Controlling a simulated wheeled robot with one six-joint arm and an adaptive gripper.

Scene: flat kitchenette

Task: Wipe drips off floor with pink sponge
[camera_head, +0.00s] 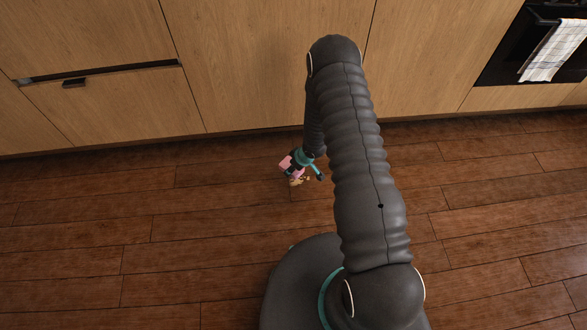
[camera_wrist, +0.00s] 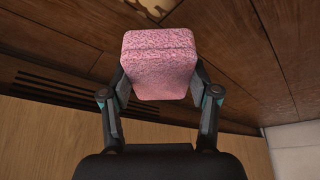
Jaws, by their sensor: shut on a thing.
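The pink sponge (camera_head: 286,163) is at the end of my arm, low over the wooden floor near the cabinet fronts. In the wrist view the sponge (camera_wrist: 160,65) sits between the two fingers of my gripper (camera_wrist: 160,78), which is shut on it. My gripper (camera_head: 304,171) is partly hidden by the sponge and my arm in the head view. Tan drips (camera_head: 299,182) lie on the floor just below the sponge in the head view. A pale patch of them (camera_wrist: 155,8) shows at the top edge of the wrist view. I cannot tell whether the sponge touches the floor.
Wooden cabinet fronts (camera_head: 255,70) run along the back, with a dark handle (camera_head: 74,83) at left. A black oven (camera_head: 507,50) with a checked towel (camera_head: 551,52) is at upper right. The floor (camera_head: 90,220) is clear to the left and right.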

